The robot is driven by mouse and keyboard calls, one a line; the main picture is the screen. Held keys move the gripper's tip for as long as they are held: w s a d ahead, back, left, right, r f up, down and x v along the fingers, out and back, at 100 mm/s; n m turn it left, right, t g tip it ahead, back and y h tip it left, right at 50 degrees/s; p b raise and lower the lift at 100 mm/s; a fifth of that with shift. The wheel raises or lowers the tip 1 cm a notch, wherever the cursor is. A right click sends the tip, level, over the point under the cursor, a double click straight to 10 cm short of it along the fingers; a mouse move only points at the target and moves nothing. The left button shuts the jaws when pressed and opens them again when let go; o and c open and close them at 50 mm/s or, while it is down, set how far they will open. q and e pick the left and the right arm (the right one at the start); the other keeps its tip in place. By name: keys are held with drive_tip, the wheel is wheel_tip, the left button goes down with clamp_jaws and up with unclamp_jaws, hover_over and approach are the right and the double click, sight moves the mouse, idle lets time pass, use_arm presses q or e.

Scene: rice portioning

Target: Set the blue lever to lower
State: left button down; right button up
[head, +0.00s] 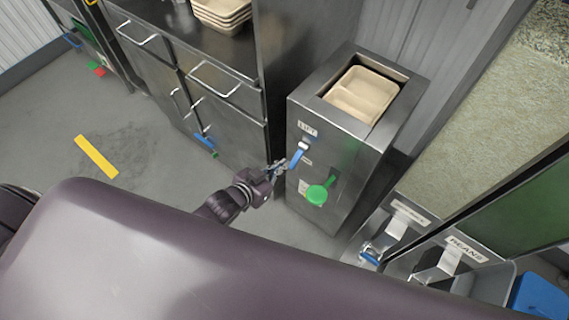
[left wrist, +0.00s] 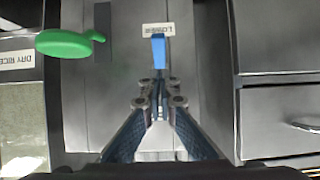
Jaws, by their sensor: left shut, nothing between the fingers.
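The blue lever (head: 297,158) is on the front of a steel cabinet (head: 350,165), under a label reading LIFT (head: 308,129). It slants down and toward my gripper in the head view. In the left wrist view the blue lever (left wrist: 159,50) stands just beyond my fingertips, over a label that seems to read LOWER (left wrist: 158,29), seen inverted. My left gripper (head: 277,168) is shut and empty, close to the lever's lower end. Its fingertips (left wrist: 159,103) line up with the lever in the wrist view; I cannot tell whether they touch. My right gripper is not in view.
A green lever (head: 319,192) is on the same cabinet front, close to the blue one. A beige tray (head: 361,94) sits in the cabinet top. Drawers with bar handles (head: 222,80) stand left, and labelled dispensers (head: 465,250) stand right.

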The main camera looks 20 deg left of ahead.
use_arm(q)
drive_tip(key=s+a+r, duration=0.1)
drive_tip(key=s+a, duration=0.2)
drive_tip(key=s, duration=0.4)
drive_tip(key=shift+s+r+b, duration=0.3)
drive_tip(key=shift+s+r, duration=0.05)
drive_tip(key=shift+s, duration=0.05)
drive_tip(key=s+a+f+n+g+y, duration=0.1)
drive_tip(key=s+a+f+g+y, duration=0.3)
drive_tip(key=f, duration=0.7)
drive_tip(key=s+a+f+h, duration=0.1)
drive_tip(key=s+a+f, duration=0.2)
drive_tip(key=s+f, duration=0.5)
drive_tip(key=s+d+f+g+y, duration=0.1)
drive_tip(key=s+f+g, duration=0.5)
drive_tip(key=s+f, duration=1)
drive_tip(key=s, duration=0.4)
drive_tip(key=shift+s+d+f+n+g, duration=0.15)
drive_tip(key=shift+d+f+n+g, duration=0.15)
drive_tip(key=shift+d+f, duration=0.1)
